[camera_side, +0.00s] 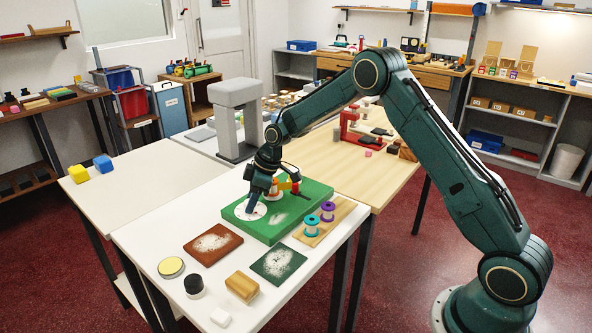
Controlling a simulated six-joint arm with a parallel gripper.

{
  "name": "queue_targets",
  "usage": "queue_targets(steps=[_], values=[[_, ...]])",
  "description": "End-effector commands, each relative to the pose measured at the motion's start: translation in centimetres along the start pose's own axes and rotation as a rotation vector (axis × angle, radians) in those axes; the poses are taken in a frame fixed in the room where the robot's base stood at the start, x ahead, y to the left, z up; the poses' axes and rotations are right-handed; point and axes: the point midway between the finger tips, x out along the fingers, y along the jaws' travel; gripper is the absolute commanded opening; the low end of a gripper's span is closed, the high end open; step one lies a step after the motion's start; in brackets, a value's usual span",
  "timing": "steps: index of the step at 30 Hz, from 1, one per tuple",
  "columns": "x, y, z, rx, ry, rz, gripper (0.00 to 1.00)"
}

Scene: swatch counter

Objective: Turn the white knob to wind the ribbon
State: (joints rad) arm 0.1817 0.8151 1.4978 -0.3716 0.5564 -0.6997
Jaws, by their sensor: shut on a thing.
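A green board (274,230) lies on the white table. A round white disc (242,213) sits at its left end. My gripper (251,208) points down over this disc and hides much of it. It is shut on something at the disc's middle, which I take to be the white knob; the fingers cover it. An orange part and a red part (296,188) stand on the board right of my gripper, near another pale round piece (275,195). I cannot make out the ribbon.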

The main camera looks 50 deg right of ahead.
Motion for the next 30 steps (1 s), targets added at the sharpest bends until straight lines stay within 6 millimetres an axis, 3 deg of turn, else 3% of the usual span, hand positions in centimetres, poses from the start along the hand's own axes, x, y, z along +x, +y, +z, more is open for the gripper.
queue_targets(steps=[11, 30], values=[[-0.05, -0.17, -0.05, 0.162, 0.0, 0.066, 0.1], [0.04, -0.46, -0.22, 0.652, 0.0, 0.27, 0.1]])
